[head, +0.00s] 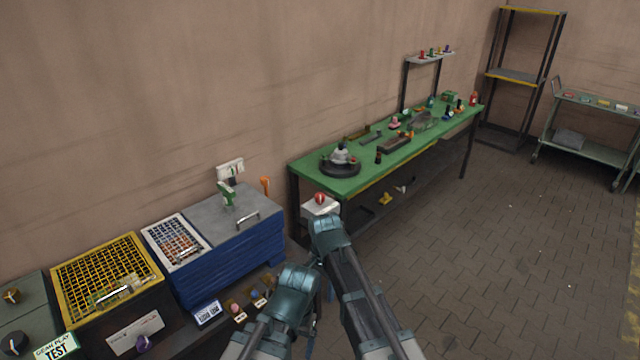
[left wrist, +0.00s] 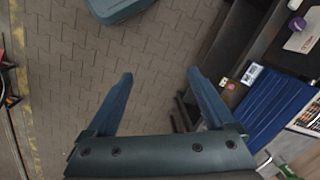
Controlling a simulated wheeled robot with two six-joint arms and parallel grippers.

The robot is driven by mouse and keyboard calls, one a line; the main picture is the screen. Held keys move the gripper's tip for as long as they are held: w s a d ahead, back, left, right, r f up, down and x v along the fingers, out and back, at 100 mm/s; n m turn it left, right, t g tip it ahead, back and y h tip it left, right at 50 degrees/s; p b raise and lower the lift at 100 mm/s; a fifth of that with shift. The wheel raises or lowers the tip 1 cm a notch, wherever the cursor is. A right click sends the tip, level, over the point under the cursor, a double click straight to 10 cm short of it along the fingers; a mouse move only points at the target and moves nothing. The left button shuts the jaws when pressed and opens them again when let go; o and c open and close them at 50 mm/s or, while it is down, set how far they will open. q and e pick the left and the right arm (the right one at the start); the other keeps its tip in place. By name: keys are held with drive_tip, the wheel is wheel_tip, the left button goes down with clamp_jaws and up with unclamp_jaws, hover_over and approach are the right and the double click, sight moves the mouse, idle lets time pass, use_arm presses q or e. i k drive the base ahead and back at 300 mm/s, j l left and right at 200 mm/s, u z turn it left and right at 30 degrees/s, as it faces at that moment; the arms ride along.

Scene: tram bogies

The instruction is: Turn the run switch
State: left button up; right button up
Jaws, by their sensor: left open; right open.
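I cannot tell which control is the run switch. A purple knob (head: 143,343) sits on the front of the yellow-framed unit, beside a white plate (head: 135,331); the knob also shows at the top right of the left wrist view (left wrist: 295,4). My left gripper (left wrist: 160,76) is open and empty above the floor, apart from the knobs. In the head view, my right gripper (head: 325,232) is near the green bench's near end, its fingers mostly hidden.
The yellow-framed grid unit (head: 60,270) and the blue box with grey lid (head: 232,268) stand along the wall. A red button on a white box (head: 320,199) is by the green bench (head: 310,168). A shelf rack and cart stand at the back right.

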sight(319, 197)
drive_tip(key=i+l, duration=0.15)
drive_tip(key=i, duration=0.4)
drive_tip(key=i+l+u, duration=0.15)
drive_tip(key=i, duration=0.35)
drive_tip(key=i+l, duration=0.15)
drive_tip(key=i, duration=0.35)
drive_tip(key=i+l+u, duration=0.15)
drive_tip(key=i, duration=0.4)
drive_tip(key=l, duration=0.1)
